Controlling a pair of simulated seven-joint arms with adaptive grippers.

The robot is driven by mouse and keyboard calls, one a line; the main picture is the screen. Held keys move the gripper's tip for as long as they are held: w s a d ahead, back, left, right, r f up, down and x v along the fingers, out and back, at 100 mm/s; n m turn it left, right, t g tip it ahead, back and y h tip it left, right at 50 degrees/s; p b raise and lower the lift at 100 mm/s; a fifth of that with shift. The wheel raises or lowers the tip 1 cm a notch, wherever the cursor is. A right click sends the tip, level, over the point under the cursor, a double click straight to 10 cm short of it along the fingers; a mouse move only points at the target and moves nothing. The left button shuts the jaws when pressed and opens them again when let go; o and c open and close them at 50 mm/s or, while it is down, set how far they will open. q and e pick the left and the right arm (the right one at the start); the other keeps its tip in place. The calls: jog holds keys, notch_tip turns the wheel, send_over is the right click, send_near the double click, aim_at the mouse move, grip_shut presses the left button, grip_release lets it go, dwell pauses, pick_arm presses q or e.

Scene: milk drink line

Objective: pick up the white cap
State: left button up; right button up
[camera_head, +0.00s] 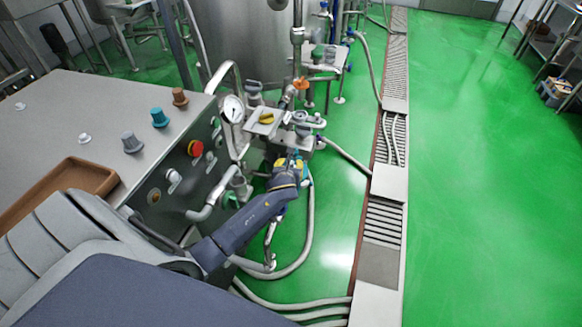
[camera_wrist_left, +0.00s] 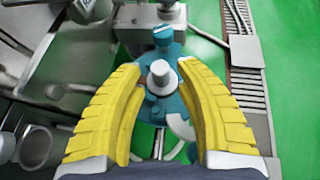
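Two small white caps stand on the steel cabinet top at the left of the head view, one (camera_head: 84,139) near the brown tray and one (camera_head: 20,106) farther left. My left gripper (camera_head: 289,163) is away from both, beyond the cabinet's right side at the pipework. In the left wrist view its yellow fingers (camera_wrist_left: 162,68) are open. A pale grey-white round knob or cap (camera_wrist_left: 161,76) on a teal fitting (camera_wrist_left: 171,104) shows between them. I cannot tell whether this is a separate cap. My right gripper is not in view.
The steel cabinet top (camera_head: 95,95) also bears a brown tray (camera_head: 98,177), a grey knob (camera_head: 131,143), a teal knob (camera_head: 159,117) and a brown knob (camera_head: 180,97). A pressure gauge (camera_head: 233,109) and valves stand close to my gripper. Hoses (camera_head: 310,228) lie on the green floor.

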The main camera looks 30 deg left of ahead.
pick_arm(q)
jog(key=shift+x, duration=1.75)
jog(key=shift+o, duration=0.4)
grip_shut()
